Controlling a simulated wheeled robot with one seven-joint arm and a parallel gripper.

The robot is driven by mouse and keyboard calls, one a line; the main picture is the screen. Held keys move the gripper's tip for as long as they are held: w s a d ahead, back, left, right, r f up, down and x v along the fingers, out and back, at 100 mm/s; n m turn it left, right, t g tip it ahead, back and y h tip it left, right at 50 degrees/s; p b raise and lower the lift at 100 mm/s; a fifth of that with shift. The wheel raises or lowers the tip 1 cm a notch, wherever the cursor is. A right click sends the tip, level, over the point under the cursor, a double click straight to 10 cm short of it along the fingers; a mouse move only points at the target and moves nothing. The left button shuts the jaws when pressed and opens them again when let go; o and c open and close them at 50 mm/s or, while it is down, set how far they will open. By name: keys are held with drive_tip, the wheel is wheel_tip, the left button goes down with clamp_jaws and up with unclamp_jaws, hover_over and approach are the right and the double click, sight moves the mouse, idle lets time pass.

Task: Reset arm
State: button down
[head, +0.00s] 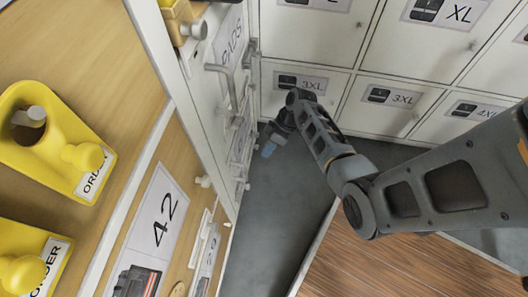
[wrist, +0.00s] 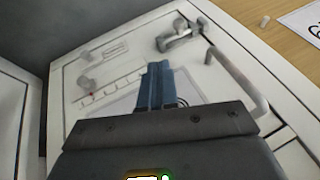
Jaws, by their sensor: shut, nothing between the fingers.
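My gripper (head: 268,149) is at the end of my arm in the head view, low over the grey floor, between the white door with the handle and the size lockers. Its blue fingers are shut and empty. In the wrist view my gripper (wrist: 157,72) points at a white panel (wrist: 72,92) with a handle (wrist: 238,78), a metal latch (wrist: 179,36) and small knobs. I cannot tell whether the fingers touch the panel. My arm stretches in from the right of the head view.
White lockers (head: 310,45) marked XL, 3XL and 4XL line the back. A wooden counter (head: 75,45) with yellow holders (head: 50,150) and a drawer labelled 42 (head: 160,225) stand at left. Grey floor (head: 290,200) is free below my arm, beside brown wood planks (head: 370,265).

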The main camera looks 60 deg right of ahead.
idle(0.7)
drive_tip(key=s+a+f+m+t+h, duration=0.15)
drive_tip(key=s+a+h, duration=0.25)
drive_tip(key=s+a, duration=0.4)
drive_tip(key=s+a+r+t+h, duration=0.3)
drive_tip(key=s+a+r+t, duration=0.25)
drive_tip(key=s+r, duration=0.65)
drive_tip(key=s+a+r+t+y+p, duration=0.1)
drive_tip(key=a+r+t+p, duration=0.1)
drive_tip(key=r+p, duration=1.1)
drive_tip(key=s+a+r+m+t+y+p, duration=0.1)
drive_tip(key=r+p, duration=1.2)
drive_tip(key=r, duration=2.5)
drive_tip(key=a+t, duration=0.1)
drive_tip(key=a, duration=0.1)
drive_tip(key=shift+s+a+r+t, duration=0.25)
drive_tip(key=shift+s+a+t, duration=0.05)
drive_tip(key=shift+s+t, duration=0.1)
